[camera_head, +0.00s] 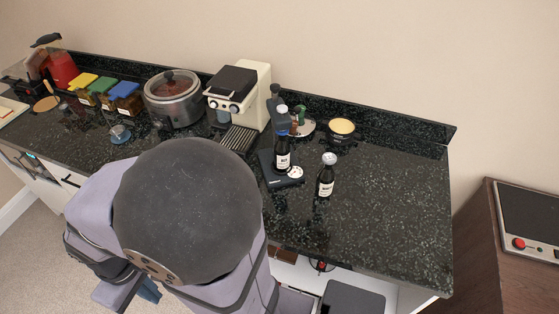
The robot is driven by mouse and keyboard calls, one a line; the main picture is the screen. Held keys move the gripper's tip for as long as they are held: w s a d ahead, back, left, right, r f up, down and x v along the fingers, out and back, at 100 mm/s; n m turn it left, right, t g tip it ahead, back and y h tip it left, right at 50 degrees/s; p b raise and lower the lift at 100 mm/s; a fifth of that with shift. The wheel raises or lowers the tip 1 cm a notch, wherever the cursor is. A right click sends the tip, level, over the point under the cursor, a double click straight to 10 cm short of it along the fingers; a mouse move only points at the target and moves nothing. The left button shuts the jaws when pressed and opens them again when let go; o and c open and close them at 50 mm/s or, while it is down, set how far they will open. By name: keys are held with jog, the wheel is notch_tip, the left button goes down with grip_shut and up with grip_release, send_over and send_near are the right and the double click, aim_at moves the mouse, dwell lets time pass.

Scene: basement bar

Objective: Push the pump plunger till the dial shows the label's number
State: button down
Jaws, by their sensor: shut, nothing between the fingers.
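A dark stand (270,178) sits on the black speckled counter right of centre. A dark bottle (283,155) with a white label stands upright on it. A small round white disc, possibly the dial (295,172), shows at the stand's front right; its needle and marks are too small to read. A dark upright with a knob, possibly the pump plunger (275,91), rises behind the bottle. A second dark bottle (326,178) with a white label stands to the right; the label's number is unreadable. My arm fills the lower left foreground, and I cannot make out my gripper.
A cream coffee machine (252,85) stands left of the stand, with a steel cooker (173,100) and lidded colored boxes (123,90) farther left. A yellow-topped tin (342,128) stands behind. A small metal cup (120,134) sits at left. The counter's right part is clear.

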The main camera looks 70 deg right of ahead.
jog(key=shift+d, duration=0.1)
dwell(0.4)
jog(key=s+d+r+m+h+b, duration=0.1)
jog(key=s+d+r+m, duration=0.3)
jog(key=d, duration=0.8)
jog(key=s+d+m+t+h+b, duration=0.15)
jog(key=d+m, duration=0.35)
jog(key=d, duration=0.7)
jog(key=s+d+r+m+g+h, duration=0.1)
jog(key=s+d+m, duration=0.35)
jog(key=d, duration=0.75)
jog(key=d+r+n+h, duration=0.2)
jog(key=d+r+n, duration=0.1)
jog(key=d+r, duration=0.5)
jog(key=d+r+n+t+h, duration=0.1)
jog(key=d+r+n+h, duration=0.2)
jog(key=d+r, duration=0.5)
jog(key=shift+s+r+n, duration=0.2)
jog(key=shift+r+n, duration=0.25)
jog(key=shift+r, duration=2.05)
jog(key=shift+a+t+h, duration=0.1)
jog(key=shift+t+h, duration=0.15)
jog(key=shift+f, duration=0.1)
